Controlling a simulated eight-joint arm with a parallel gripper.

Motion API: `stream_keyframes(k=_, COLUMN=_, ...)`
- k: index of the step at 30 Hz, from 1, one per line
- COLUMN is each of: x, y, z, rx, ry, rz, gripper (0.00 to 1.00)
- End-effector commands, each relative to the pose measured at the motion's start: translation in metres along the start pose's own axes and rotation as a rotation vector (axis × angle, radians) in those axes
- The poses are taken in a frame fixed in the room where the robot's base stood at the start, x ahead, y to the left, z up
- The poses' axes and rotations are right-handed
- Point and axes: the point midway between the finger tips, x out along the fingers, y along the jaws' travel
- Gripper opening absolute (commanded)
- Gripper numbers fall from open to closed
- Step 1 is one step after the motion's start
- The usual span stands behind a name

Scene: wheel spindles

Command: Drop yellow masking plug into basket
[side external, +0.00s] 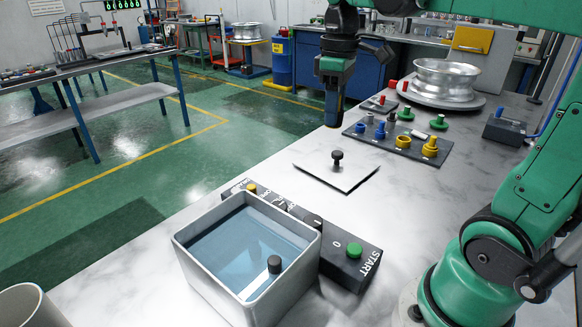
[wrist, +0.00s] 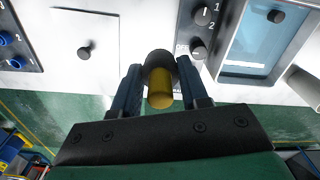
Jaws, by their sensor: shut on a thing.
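The yellow masking plug (wrist: 160,97), a yellow cylinder with a dark rounded end, is between the fingers of my gripper (wrist: 162,88) in the wrist view. My gripper is shut on it. In the side external view my gripper (side external: 333,108) hangs above the table's left edge, well behind the basket; the plug cannot be made out there. The basket (side external: 212,287) is a grey square bin with a blue interior on the near part of the table. A black knobbed piece (side external: 274,265) is inside it. The basket also shows at upper right in the wrist view (wrist: 248,71).
A dark control panel (side external: 372,267) with a green START button lies beside the basket. A white plate (side external: 315,178) with a black knob (side external: 337,160) lies behind it. A dark board (side external: 400,140) with blue, grey and yellow plugs is farther back, before a metal wheel (side external: 446,80).

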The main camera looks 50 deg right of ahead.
Motion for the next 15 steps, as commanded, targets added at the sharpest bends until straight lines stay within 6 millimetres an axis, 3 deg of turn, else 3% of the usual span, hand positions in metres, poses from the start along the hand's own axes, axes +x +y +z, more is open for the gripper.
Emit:
stream_keyframes(k=8, x=-0.007, y=-0.058, z=-0.024, rx=-0.01, ry=0.0, rz=0.0, gripper=0.0)
stream_keyframes(k=15, x=0.002, y=-0.106, z=-0.044, rx=-0.009, ry=0.0, rz=0.0, gripper=0.0)
